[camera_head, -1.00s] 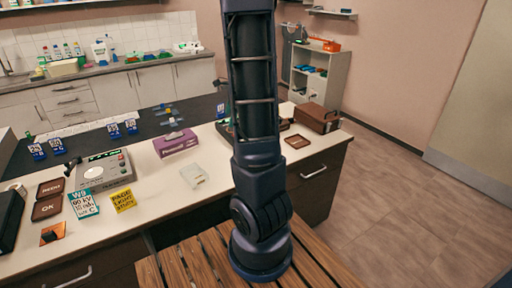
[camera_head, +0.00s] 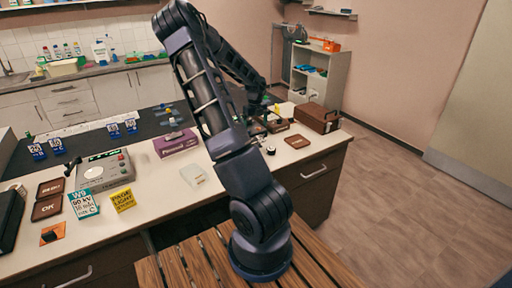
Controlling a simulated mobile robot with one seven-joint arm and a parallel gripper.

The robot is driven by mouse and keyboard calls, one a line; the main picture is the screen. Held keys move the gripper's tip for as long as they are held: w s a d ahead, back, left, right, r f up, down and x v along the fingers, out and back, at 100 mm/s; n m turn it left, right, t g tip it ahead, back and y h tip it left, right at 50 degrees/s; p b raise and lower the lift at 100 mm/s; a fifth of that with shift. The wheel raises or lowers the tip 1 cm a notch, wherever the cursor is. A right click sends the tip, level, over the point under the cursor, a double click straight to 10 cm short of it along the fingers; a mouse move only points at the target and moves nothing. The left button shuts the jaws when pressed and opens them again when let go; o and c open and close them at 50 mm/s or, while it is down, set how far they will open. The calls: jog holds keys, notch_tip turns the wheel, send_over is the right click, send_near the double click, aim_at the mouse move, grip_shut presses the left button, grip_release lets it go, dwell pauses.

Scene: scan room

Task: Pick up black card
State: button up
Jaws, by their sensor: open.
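My arm stretches over the right part of the counter, and my gripper (camera_head: 268,118) is small and dark at its far end, above the small items near the brown case. I take it as open, with nothing seen held in it. I cannot single out the black card. Small dark items near the gripper are partly hidden by my arm and too small to name. An orange card with a dark mark (camera_head: 52,233) lies at the front left of the counter.
The white counter (camera_head: 155,200) holds a grey device (camera_head: 103,170), a purple box (camera_head: 175,144), a pale box (camera_head: 193,175), brown trays (camera_head: 47,208) and signs (camera_head: 122,200). A brown case (camera_head: 317,118) and a small brown tray (camera_head: 297,141) stand at the right. Floor at right is clear.

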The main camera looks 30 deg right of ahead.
aim_at(256, 140)
jog(key=shift+d+f, duration=0.2)
jog(key=shift+f, duration=0.2)
notch_tip(256, 140, down, 10)
jog(key=shift+d+f, duration=0.1)
jog(key=shift+c, duration=0.2)
jog(key=c, duration=0.7)
